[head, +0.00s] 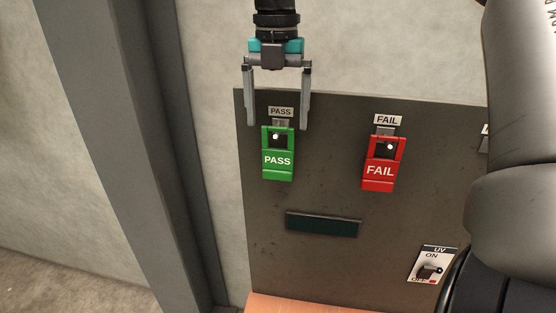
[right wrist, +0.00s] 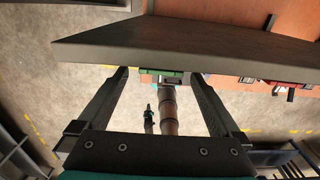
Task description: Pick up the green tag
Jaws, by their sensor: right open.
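The green tag (head: 278,168), lettered PASS, hangs upright on a dark board (head: 270,235) under a small PASS label (head: 281,112). My right gripper (head: 277,125) comes down from above with its fingers spread to either side of the tag's upper end. It is open and nothing is clamped in it. In the right wrist view the green tag (right wrist: 168,73) shows as a thin green edge between the fingers (right wrist: 160,75), with clear gaps to both. My left gripper is not in view.
A red FAIL tag (head: 381,170) hangs to the right under a FAIL label (head: 388,119). Below are a dark strip (head: 322,224) and a UV switch (head: 432,266). An orange surface (head: 310,304) meets the board's foot. A grey post (head: 140,150) stands left. My arm covers the right side.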

